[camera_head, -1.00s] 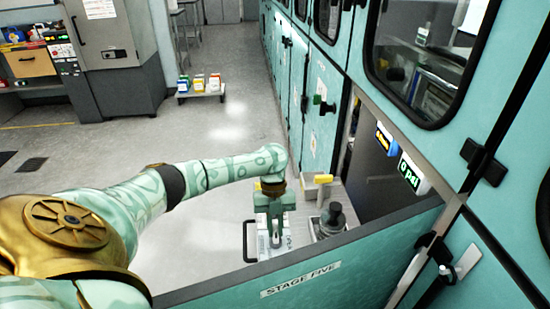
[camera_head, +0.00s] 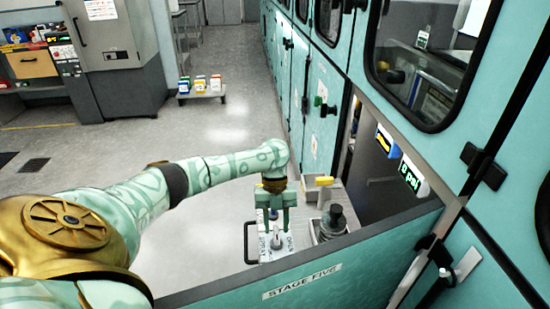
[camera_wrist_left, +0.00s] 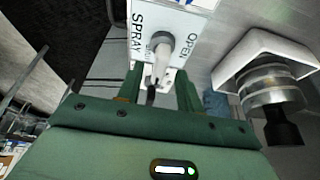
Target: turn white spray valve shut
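The white spray valve has a white lever (camera_wrist_left: 160,62) on a round grey hub (camera_wrist_left: 160,42). It sits on a white panel (camera_wrist_left: 180,18) printed SPRAY on the left and OPEN on the right in the left wrist view. The lever points from the hub down toward my gripper. My left gripper (camera_wrist_left: 159,88) is open, with one green finger on each side of the lever's end and gaps visible. In the head view the left gripper (camera_head: 276,222) is above the panel, the white lever (camera_head: 276,240) between its fingers. My right gripper is not in view.
A clear cylinder with a dark knob (camera_wrist_left: 283,127) stands right of the panel; a dark grey knob (camera_head: 335,217) shows in the head view. A teal STAGE FIVE wall (camera_head: 330,262) stands in front, cabinets at right. A green display (camera_head: 412,176) reads 0 psi.

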